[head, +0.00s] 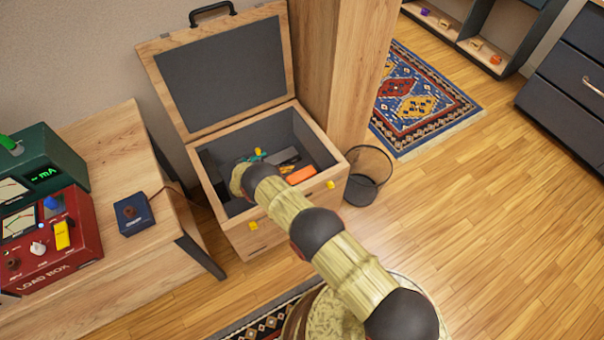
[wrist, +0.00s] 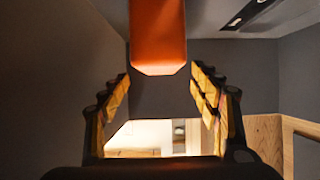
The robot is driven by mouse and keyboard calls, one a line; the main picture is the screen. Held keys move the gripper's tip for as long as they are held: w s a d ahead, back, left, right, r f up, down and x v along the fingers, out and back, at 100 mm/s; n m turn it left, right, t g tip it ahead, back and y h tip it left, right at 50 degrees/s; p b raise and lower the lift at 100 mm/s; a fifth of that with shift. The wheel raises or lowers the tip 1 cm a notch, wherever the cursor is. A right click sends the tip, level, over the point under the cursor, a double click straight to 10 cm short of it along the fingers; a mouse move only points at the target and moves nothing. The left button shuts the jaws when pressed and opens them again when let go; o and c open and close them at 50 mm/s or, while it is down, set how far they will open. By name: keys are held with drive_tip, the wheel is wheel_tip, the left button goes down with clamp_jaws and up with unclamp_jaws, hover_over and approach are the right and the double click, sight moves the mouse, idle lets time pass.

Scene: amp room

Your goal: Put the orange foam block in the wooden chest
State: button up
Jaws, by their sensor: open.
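The wooden chest (head: 262,242) stands on the floor with its lid (head: 225,65) raised and its inside lined in dark grey. The orange foam block (head: 300,175) shows inside the chest, near the front right. In the wrist view the orange block (wrist: 158,40) hangs into the picture from the top, its near end about level with my fingertips. My gripper (wrist: 160,82) is open, with dark fingers and yellow pads to either side of the block's end. Gaps show between the pads and the block. In the head view my arm reaches into the chest and hides part of its inside.
A wire bin (head: 367,177) stands right of the chest, beside a wooden post (head: 345,70). A wooden table (head: 165,245) with a red load box (head: 50,245) and a green meter is on the left. Open floor lies to the right, with a patterned rug (head: 415,100).

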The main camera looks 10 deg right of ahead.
drive_tip(key=shift+v, duration=1.35)
drive_tip(key=shift+w+r, duration=0.1)
drive_tip(key=d+r+n+g+y, duration=0.2)
drive_tip(key=r, duration=1.5)
drive_tip(key=d+r+n+g+y, duration=0.1)
drive_tip(key=d+r+y, duration=0.1)
drive_tip(key=r, duration=1.5)
drive_tip(key=s+d+r+n+y, duration=0.2)
drive_tip(key=s+r, duration=0.3)
drive_tip(key=r, duration=0.4)
drive_tip(key=s+d+r+n+y, duration=0.1)
drive_tip(key=s+d+r+n, duration=0.15)
drive_tip(key=s+r, duration=0.45)
drive_tip(key=s+d+r+n+t+y, duration=0.1)
drive_tip(key=s+d+r+n+y, duration=0.1)
drive_tip(key=s+r, duration=0.7)
drive_tip(key=s+r+n+t+y, duration=0.1)
drive_tip(key=s+r+n, duration=0.1)
drive_tip(key=s, duration=0.7)
drive_tip(key=s+a+r+n+t+y, duration=0.1)
drive_tip(key=s+r+n+t+y, duration=0.1)
drive_tip(key=s, duration=0.8)
drive_tip(key=shift+n+t, duration=0.3)
drive_tip(key=shift+n, duration=0.15)
